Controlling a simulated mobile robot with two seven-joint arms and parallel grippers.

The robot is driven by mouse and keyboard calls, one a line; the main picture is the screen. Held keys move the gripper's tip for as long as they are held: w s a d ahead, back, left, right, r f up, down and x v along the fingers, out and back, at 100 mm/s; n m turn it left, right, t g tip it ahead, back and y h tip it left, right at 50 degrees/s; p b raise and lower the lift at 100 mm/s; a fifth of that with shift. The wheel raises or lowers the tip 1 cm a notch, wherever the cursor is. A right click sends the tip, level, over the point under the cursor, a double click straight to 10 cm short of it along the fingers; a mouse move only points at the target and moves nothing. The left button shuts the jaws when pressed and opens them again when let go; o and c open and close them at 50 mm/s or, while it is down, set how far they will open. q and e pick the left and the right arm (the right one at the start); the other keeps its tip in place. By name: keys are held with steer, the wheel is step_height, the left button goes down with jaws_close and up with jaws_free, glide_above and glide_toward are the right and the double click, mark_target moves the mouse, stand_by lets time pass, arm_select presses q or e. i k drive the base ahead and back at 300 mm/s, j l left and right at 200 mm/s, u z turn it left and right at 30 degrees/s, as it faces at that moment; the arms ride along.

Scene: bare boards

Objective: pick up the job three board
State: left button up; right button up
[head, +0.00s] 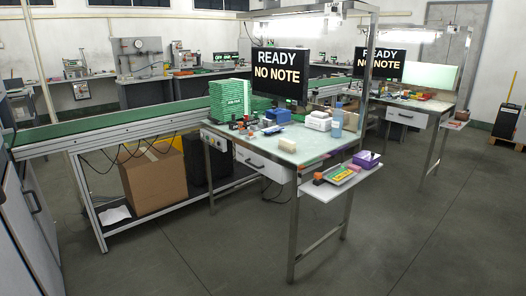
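No board that I can read as job three shows in the head view. A green stack with white lettering (230,100), too small to read surely, stands at the back left of the near workbench (310,147). A flat tray with a green and yellow piece (341,175) lies on the side shelf (318,190) at the bench's right. A monitor (279,73) above the bench reads "READY NO NOTE". Neither of my grippers is in view.
A long green conveyor (120,122) runs behind the bench, with a cardboard box (153,182) beneath it. A purple bin (366,159), a blue bottle (337,120) and small parts crowd the bench area. A second bench (430,105) stands behind right. The front right floor is clear.

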mark_target(268, 130)
steer(key=i+j, duration=0.15)
steer(key=i, duration=0.25)
steer(key=i+j, duration=0.1)
steer(key=i, duration=0.35)
steer(key=i+j, duration=0.15)
steer(key=i, duration=0.25)
